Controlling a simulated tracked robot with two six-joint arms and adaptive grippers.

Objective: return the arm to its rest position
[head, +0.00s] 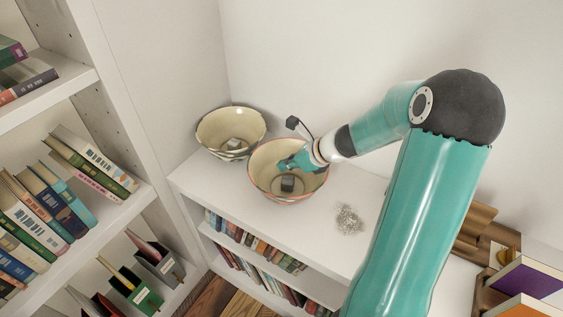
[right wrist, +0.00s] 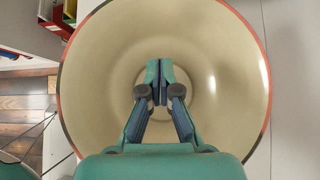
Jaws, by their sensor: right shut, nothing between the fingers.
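My right arm (head: 405,210) comes in from the right and reaches over the white shelf top. My right gripper (head: 287,166) is inside the mouth of a cream bowl with a reddish rim (head: 257,188). In the right wrist view the gripper (right wrist: 160,68) is shut and empty, with the pale inside of the bowl (right wrist: 225,75) around it. A small dark grey block (head: 287,184) shows low in this bowl in the head view; in the wrist view the fingers may hide it. My left gripper is not in view.
A second cream bowl (head: 205,139) with a grey block (head: 234,143) stands to the left. A silvery tangled clump (head: 348,219) lies right of the bowls. A bookcase (head: 120,90) rises at left; wooden pieces and books (head: 525,277) are at lower right.

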